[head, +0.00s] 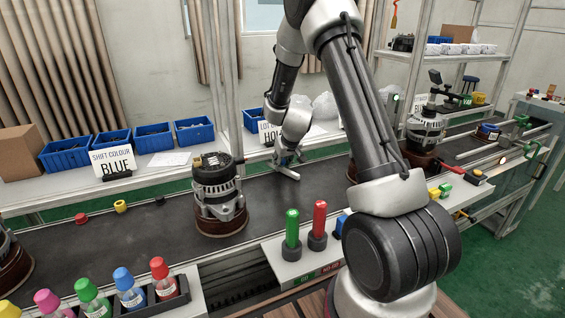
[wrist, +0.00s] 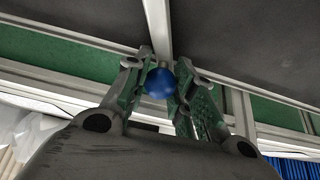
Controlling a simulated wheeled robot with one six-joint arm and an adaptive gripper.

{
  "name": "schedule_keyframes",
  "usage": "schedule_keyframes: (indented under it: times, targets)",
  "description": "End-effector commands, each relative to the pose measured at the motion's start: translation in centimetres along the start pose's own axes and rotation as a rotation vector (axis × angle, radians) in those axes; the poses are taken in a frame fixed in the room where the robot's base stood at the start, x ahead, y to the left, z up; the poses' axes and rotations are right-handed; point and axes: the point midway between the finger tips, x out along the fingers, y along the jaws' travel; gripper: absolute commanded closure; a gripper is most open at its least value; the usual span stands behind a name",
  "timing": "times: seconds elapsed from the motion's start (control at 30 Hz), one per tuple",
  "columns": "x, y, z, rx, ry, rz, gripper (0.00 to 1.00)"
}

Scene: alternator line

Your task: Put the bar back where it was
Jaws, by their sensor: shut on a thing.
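My gripper (head: 286,157) is low over the far side of the conveyor belt (head: 290,195). In the wrist view its two fingers (wrist: 160,88) are closed around a blue round knob (wrist: 159,83). A pale metal bar (wrist: 158,25) runs from the knob up to the top of that view, over the dark belt. The knob seems to be the bar's end, but the fingers hide the joint.
An alternator (head: 217,190) stands on the belt left of my gripper, and another (head: 425,130) to the right. Blue bins (head: 153,137) and a shift colour sign (head: 113,162) line the far shelf. Green (head: 292,229) and red (head: 319,217) handles stand at the near edge.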

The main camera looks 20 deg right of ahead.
Motion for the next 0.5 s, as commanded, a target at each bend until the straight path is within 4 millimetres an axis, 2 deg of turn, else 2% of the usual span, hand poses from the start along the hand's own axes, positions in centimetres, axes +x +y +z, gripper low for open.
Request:
schedule_keyframes:
  times: [0.13, 0.17, 0.27, 0.5]
  targets:
    - [0.21, 0.02, 0.11, 0.001, 0.0, 0.0, 0.92]
    - [0.25, 0.01, 0.14, 0.001, 0.0, 0.0, 0.73]
    - [0.22, 0.0, 0.13, 0.0, 0.0, 0.0, 0.55]
    - [0.22, 0.0, 0.14, 0.0, 0.0, 0.0, 0.53]
